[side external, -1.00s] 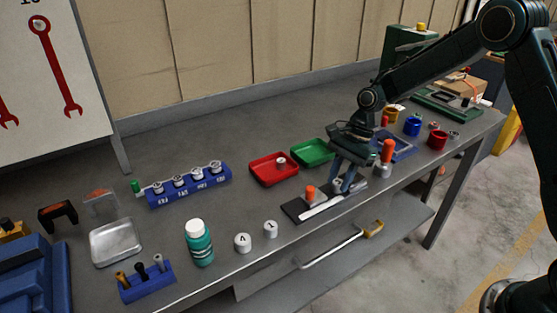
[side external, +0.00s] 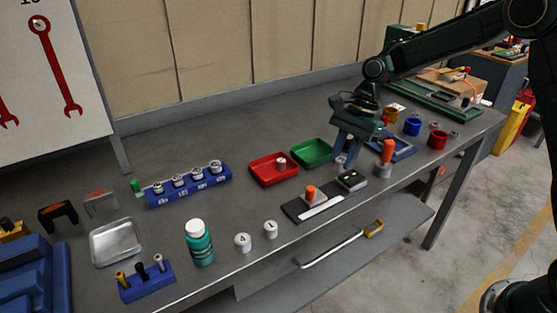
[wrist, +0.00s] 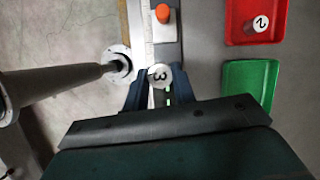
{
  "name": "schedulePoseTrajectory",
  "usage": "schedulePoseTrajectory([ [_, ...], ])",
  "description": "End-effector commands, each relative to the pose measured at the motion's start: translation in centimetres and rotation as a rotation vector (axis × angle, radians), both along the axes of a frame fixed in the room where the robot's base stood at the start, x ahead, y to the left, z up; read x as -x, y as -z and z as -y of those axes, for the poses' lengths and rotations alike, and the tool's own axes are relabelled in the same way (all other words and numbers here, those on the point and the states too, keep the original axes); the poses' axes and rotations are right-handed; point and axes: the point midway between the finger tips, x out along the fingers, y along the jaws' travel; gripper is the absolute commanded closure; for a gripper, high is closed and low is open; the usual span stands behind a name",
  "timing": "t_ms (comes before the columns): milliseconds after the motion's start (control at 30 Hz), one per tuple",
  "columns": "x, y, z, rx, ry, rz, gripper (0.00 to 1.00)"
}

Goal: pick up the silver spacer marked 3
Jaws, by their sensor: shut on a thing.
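The silver spacer marked 3 (wrist: 159,75) is between the fingertips of my gripper (wrist: 155,82) in the wrist view, its number facing the camera. In the side view my gripper (side external: 345,160) is shut on the spacer (side external: 341,163), which is small there and partly hidden by the fingers. The spacer appears held above the bench, just behind a black block with a small green-lit display (side external: 352,180). I cannot tell the exact height.
An orange-topped piece (side external: 311,194) stands on the dark scale plate. A red tray (side external: 262,179) holds a spacer marked 2 (wrist: 260,23); the green tray (side external: 320,147) is empty. Spacers marked 4 (side external: 243,243) and 1 (side external: 270,229) stand near the front edge. An orange-handled post (side external: 387,152) is close right.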

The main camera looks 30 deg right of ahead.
Motion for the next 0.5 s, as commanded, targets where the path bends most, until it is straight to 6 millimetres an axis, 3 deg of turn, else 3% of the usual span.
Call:
schedulePoseTrajectory([
  [200,0.0,-2.5,0.0,0.000,0.001,0.002,1.00],
  [500,0.0,-3.1,0.0,0.000,0.001,-0.001,1.00],
])
